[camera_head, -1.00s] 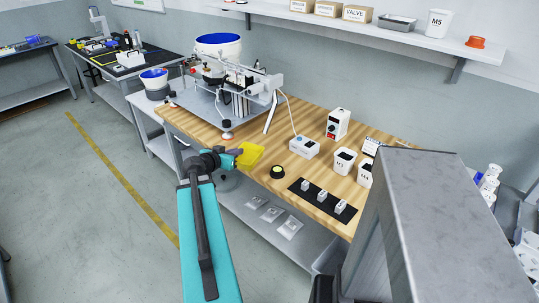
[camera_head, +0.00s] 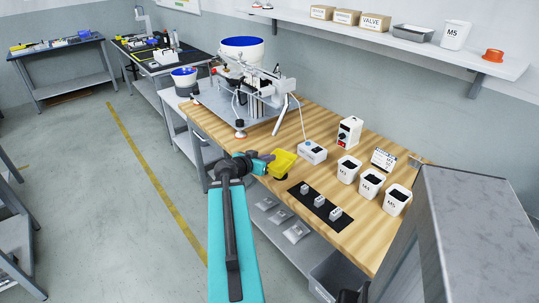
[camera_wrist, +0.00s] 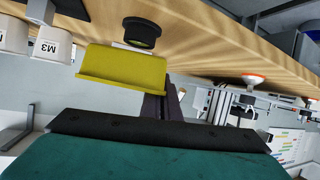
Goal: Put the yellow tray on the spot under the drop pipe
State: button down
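The yellow tray (camera_head: 284,163) is at the front edge of the wooden table, at the end of my arm. My gripper (camera_head: 268,161) is at its left side and appears closed on its edge. In the wrist view the tray (camera_wrist: 122,68) lies beyond a dark finger (camera_wrist: 153,104); the other finger is not clear. A black round piece (camera_wrist: 141,32) stands on the table close to the tray in the wrist view. A slanted silver pipe (camera_head: 281,115) juts from the machine's right side; I cannot tell whether it is the drop pipe. The spot is not clearly visible.
The gantry machine (camera_head: 250,90) stands behind the tray. A grey-white box (camera_head: 312,152) is right of the tray. A black mat (camera_head: 321,207) with small white parts and white bins (camera_head: 348,170) lie farther right. Bare wood (camera_head: 330,185) shows between them.

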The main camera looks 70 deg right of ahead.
jog(key=shift+w, duration=0.1)
jog(key=w+a+f+b, duration=0.1)
jog(key=w, duration=0.5)
jog(key=w+a+f+n+t+b, duration=0.1)
jog(key=w+a+f+b, duration=0.1)
jog(key=w, duration=0.4)
jog(key=shift+a+f, duration=0.15)
jog(key=shift+a, duration=0.15)
jog(key=shift+d, duration=0.15)
jog(key=p, duration=0.3)
send_over(261, 151)
jog(key=w+a, duration=0.1)
jog(key=a, duration=0.3)
jog(key=shift+d, duration=0.15)
jog(key=shift+s+d, duration=0.1)
jog(key=shift+d, duration=0.5)
jog(key=shift+r+p+x, duration=0.2)
jog(key=shift+p+x, duration=0.35)
jog(key=shift+x, duration=0.85)
jog(key=shift+f, duration=0.4)
